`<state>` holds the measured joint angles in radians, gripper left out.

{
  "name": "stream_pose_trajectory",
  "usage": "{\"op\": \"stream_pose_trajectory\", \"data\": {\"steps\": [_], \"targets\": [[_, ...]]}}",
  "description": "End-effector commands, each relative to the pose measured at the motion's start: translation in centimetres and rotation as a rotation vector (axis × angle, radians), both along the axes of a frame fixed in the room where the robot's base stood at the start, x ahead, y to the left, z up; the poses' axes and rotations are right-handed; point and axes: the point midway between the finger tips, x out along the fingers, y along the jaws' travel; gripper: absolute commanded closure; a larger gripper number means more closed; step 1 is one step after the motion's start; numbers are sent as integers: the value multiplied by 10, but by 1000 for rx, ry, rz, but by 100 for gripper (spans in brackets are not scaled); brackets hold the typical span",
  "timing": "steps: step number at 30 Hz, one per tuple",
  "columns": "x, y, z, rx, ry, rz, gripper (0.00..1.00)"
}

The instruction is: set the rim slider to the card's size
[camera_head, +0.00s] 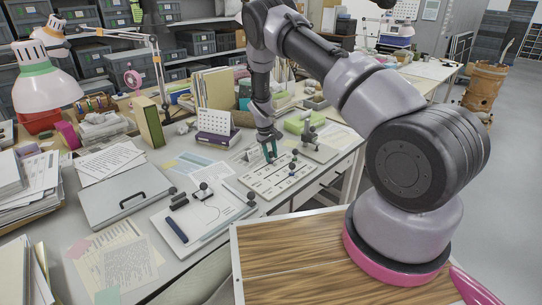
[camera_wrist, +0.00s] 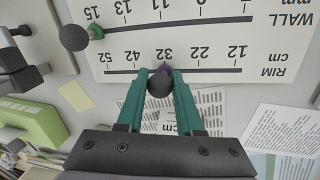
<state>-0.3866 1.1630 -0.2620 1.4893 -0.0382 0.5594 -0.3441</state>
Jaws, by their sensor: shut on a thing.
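The scale board (camera_head: 262,185) lies on the desk and shows upside down in the wrist view (camera_wrist: 120,48). Its RIM scale in cm runs 12, 22, 32, 42, 52. The rim slider, a dark round knob (camera_wrist: 160,84) with a purple pointer, sits at about the 32 mark. My gripper (camera_wrist: 160,78) has its green fingers closed on this knob; it also shows over the board's far side in the head view (camera_head: 268,150). A printed card (camera_wrist: 205,103) lies past the board, partly behind my fingers; "cm" shows, but its number is hidden.
The wall slider knob (camera_wrist: 74,37), with a green pointer, sits near 15 on the WALL scale. A clamp-like stand (camera_head: 312,140) is right of the board. A white panel with knobs (camera_head: 205,215) is at the left. A desk calendar (camera_head: 217,125) stands behind.

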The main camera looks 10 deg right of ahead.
Motion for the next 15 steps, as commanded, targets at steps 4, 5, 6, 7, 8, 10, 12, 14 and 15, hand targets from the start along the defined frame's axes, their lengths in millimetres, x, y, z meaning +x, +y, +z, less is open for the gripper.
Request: {"op": "stream_pose_trajectory", "data": {"steps": [4,5,6,7,8,10,12,14,15], "targets": [[1,-1,0,0,0,-1,100],[2,-3,0,0,0,-1,100],[4,-6,0,1,-1,-3,100],[7,-10,0,1,-2,-4,100],[10,-15,0,0,-1,-4,100],[20,-30,1,0,-2,-6,100],[30,-45,0,0,-2,-6,100],[38,-56,0,0,-2,-5,100],[42,-62,0,1,-3,-4,100]]}}
